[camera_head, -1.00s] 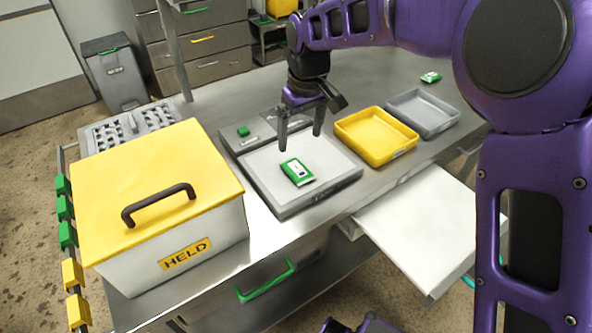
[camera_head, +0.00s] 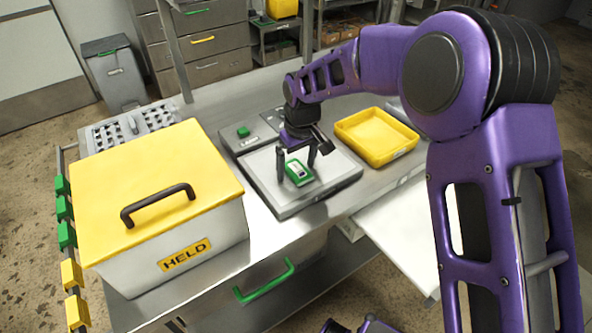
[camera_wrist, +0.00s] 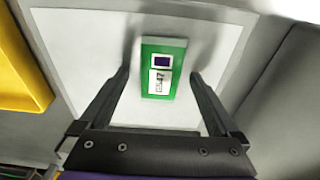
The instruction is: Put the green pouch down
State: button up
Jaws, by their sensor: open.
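The green pouch (camera_head: 298,172) lies flat on the pale plate of a grey scale-like unit (camera_head: 318,206). It has a white label with a dark square and print, clear in the wrist view (camera_wrist: 163,68). My gripper (camera_head: 297,168) is low over the plate with one finger on each side of the pouch. In the wrist view my gripper (camera_wrist: 160,85) is open, with gaps between both fingers and the pouch. Whether the fingertips touch the plate is hard to tell.
A white box with a yellow lid marked HELD (camera_head: 160,200) stands left of the plate. A yellow tray (camera_head: 377,137) stands to the right. A small panel with a green button (camera_head: 243,132) is behind the plate. My arm hides the counter's right end.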

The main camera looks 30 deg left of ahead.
jog(key=shift+r, duration=0.1)
grip_shut()
dwell(0.3)
